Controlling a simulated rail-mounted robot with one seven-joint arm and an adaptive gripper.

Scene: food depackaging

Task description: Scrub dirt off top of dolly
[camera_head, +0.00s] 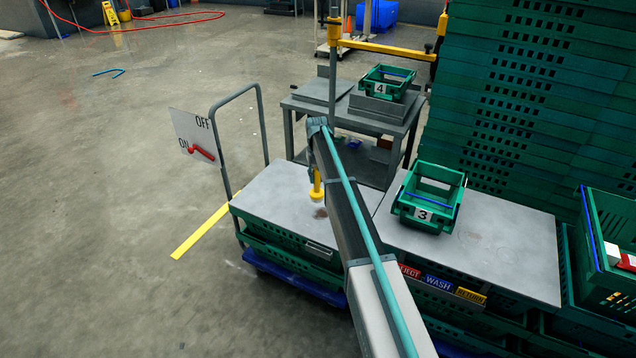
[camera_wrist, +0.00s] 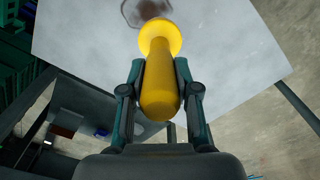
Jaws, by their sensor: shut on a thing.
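My gripper (camera_wrist: 160,85) is shut on a yellow scrubber (camera_wrist: 159,75), one finger on each side of its handle. The scrubber's round head points at the grey top (camera_wrist: 90,35) of the dolly. In the head view the scrubber (camera_head: 317,190) stands upright over that grey top (camera_head: 265,200), near its right side. A brown dirt patch (camera_head: 320,213) lies just in front of the scrubber head; it also shows at the upper edge of the wrist view (camera_wrist: 146,11). I cannot tell whether the head touches the surface. My arm hides part of the top's right side.
A green crate marked 3 (camera_head: 428,198) stands on the neighbouring grey top to the right. A grey table (camera_head: 345,117) with a crate marked 4 (camera_head: 386,83) is behind. An ON/OFF panel (camera_head: 190,135) is beside the left handle frame (camera_head: 265,125). Floor at left is largely clear.

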